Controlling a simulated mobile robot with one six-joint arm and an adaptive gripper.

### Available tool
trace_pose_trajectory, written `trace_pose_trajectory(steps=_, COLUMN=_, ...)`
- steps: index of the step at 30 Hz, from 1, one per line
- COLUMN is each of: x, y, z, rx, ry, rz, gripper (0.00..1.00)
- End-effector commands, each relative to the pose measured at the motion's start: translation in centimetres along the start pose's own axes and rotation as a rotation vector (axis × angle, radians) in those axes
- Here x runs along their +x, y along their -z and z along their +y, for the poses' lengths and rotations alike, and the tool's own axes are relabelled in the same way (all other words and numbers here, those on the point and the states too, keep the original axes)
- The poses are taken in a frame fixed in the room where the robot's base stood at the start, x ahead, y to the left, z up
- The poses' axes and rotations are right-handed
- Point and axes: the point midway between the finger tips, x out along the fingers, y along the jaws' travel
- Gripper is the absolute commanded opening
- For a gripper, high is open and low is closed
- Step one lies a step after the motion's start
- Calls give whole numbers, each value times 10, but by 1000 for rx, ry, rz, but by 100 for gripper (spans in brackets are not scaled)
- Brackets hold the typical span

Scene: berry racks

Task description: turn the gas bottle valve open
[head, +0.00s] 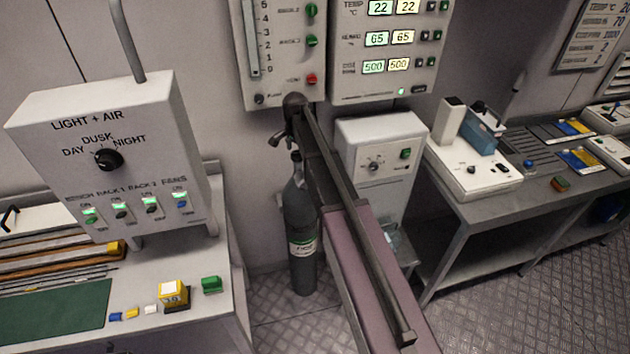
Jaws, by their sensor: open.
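A grey gas bottle (301,238) with a pale label stands upright on the floor against the back wall, beside the left bench. Its narrow neck (297,172) shows at the top. The valve itself is small and dark, and it is hard to tell apart from my gripper. My gripper (284,146) is at the end of my arm, just above the bottle's neck. It looks open, with one finger out to the left. I cannot tell whether it touches the valve. My arm hides the space to the right of the bottle.
A light and air control box (107,160) stands on the left bench (210,325). Wall panels (385,85) hang right above my gripper. A white cabinet (381,140) stands close behind my arm. A bench (480,212) with devices runs along the right. Floor shows around the bottle's foot.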

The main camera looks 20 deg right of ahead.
Motion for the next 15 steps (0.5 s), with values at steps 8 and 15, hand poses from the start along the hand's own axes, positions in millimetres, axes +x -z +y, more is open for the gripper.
trace_pose_trajectory(steps=8, x=0, y=0, z=0, rx=-185, ry=0, rz=0, gripper=100)
trace_pose_trajectory(steps=15, x=0, y=0, z=0, rx=-345, ry=0, rz=0, gripper=100)
